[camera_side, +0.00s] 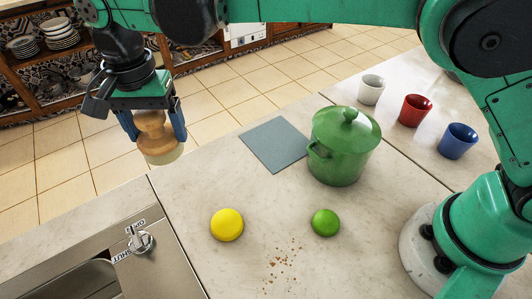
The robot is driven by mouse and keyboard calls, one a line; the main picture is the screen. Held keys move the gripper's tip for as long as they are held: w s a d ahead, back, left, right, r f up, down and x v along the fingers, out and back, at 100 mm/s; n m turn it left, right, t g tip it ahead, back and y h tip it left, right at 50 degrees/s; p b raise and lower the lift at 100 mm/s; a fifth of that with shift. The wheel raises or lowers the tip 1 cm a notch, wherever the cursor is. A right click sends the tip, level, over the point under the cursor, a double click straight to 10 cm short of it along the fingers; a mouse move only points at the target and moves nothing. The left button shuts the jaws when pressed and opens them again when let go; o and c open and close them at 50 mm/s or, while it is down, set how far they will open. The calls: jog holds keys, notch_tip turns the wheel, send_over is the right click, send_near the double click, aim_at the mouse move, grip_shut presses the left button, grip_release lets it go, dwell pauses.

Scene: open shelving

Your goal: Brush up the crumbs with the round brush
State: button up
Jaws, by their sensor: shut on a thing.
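My gripper (152,124) is at the upper left, shut on the round brush (157,139). The brush has a wooden knob-like handle and a pale round head facing down. It hangs in the air near the left edge of the counter, well above and to the left of the crumbs. The crumbs (283,267) are small brown specks scattered on the pale counter at the front middle, below and between a yellow ball-like thing (227,225) and a green one (325,222).
A green lidded pot (343,155) stands mid-counter beside a flat grey-blue square (275,144). White (371,89), red (415,110) and blue (457,141) cups stand at the right. A sink with a tap knob (141,241) is front left. Bare counter surrounds the crumbs.

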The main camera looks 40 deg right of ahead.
jog(key=s+r, duration=0.2)
jog(key=s, duration=1)
jog(key=s+d+f, duration=0.2)
jog(key=s+d, duration=0.2)
jog(key=s, duration=0.3)
jog(key=s+d+f, duration=0.3)
jog(key=s+d, duration=0.1)
jog(key=s, duration=0.3)
jog(key=shift+w+a+f, duration=0.1)
jog(key=shift+w+f, duration=0.05)
jog(key=shift+f, duration=1.6)
jog(key=shift+w+a+f, duration=0.1)
jog(key=shift+w+f, duration=0.05)
jog(key=shift+f, duration=1.55)
jog(key=shift+w+f, duration=0.2)
jog(key=shift+w, duration=0.6)
jog(key=shift+c, duration=0.6)
jog(key=shift+w, duration=3)
jog(key=shift+s+f, duration=0.1)
jog(key=shift+s, duration=0.25)
jog(key=shift+s+a, duration=0.1)
jog(key=shift+s, duration=3.3)
jog(key=shift+a, duration=1.05)
jog(key=shift+w+a, duration=0.1)
jog(key=shift+w, duration=3.55)
jog(key=shift+s, duration=3.7)
notch_tip(320, 180, up, 3)
jog(key=shift+r, duration=2.7)
